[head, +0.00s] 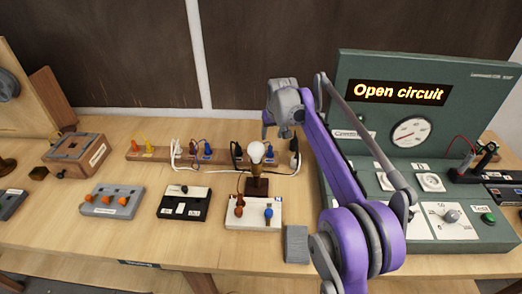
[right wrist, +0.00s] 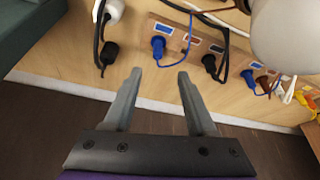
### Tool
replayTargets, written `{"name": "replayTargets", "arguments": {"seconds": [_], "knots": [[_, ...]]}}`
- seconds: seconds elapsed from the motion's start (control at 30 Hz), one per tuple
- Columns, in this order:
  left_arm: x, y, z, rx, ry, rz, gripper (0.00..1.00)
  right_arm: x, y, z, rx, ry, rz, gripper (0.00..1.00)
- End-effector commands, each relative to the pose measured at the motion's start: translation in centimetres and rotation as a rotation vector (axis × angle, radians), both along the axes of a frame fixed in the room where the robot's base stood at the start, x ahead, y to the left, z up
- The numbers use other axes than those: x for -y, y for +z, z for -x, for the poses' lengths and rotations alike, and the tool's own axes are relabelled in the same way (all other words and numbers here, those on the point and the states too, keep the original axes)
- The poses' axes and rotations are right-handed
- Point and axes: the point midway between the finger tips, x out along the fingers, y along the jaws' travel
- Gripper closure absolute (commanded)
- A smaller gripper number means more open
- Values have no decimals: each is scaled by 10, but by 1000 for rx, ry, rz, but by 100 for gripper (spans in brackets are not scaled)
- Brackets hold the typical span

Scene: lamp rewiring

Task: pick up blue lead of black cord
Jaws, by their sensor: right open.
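A blue plug with a thin blue wire, apparently the blue lead (right wrist: 158,47), stands in the wooden rack in the right wrist view, just beyond my fingertips. A black cord (right wrist: 226,45) loops beside it to a black plug (right wrist: 210,62) in the same rack. In the head view the black cord (head: 236,152) shows left of the bulb. My right gripper (right wrist: 159,78) is open and empty, its fingers apart and pointing towards the blue plug without touching it. In the head view it hangs over the rack's back side (head: 277,127). My left gripper is not in view.
A lamp bulb (head: 257,152) on a brown stand is close by, and a white lamp shape looms at the wrist view's upper right. A white cord (head: 175,155) lies left. The green test panel (head: 430,75) reads "Open circuit" at right. A black plug (right wrist: 110,51) hangs nearby.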

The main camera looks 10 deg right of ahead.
Motion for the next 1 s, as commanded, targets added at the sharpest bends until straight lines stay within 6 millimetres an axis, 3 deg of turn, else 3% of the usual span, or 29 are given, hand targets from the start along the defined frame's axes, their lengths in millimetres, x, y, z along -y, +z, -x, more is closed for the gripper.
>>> {"name": "replayTargets", "arguments": {"seconds": [0.83, 1.0], "knots": [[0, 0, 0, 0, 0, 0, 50, 6, -94, -37, 0, 0, 0, 43], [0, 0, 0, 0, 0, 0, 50, 6, -102, -41, -1, 0, 0, 43]]}}
